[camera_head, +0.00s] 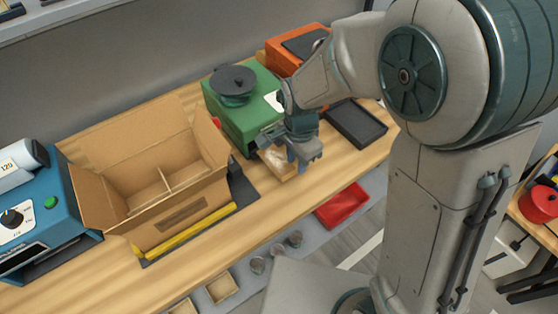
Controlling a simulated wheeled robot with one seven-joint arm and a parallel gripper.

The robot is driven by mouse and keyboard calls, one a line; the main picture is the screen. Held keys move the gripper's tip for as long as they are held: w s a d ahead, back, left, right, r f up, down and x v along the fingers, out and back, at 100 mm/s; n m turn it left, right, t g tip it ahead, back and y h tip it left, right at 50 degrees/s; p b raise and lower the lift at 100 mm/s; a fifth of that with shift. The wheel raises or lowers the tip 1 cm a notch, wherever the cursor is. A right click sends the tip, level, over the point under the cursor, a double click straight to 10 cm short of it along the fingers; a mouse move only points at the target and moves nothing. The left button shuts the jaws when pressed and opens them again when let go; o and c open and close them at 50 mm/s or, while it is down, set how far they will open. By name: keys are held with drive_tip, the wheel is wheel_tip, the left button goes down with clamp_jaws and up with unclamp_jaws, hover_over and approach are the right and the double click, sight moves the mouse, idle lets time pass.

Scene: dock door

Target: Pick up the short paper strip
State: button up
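My gripper (304,158) points down over the wooden bench, just in front of the green machine. Its fingers are small and partly overlap, so I cannot tell whether they are open or shut. A small tan piece with a pale, whitish patch (275,160) lies just left of my gripper, at the foot of the green machine (232,118). I cannot tell whether it is the short paper strip or a small tray, or whether my gripper touches it. No other paper strip can be made out.
An open cardboard box (185,212) with dividers stands left, behind a yellow bar (190,232). A blue machine (38,225) is at far left. An orange machine (285,52) and black tray (356,124) are behind my gripper. A red bin (342,206) sits below the bench edge.

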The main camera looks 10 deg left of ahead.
drive_tip(key=shift+f, duration=1.35)
clamp_jaws()
drive_tip(key=shift+r, duration=0.1)
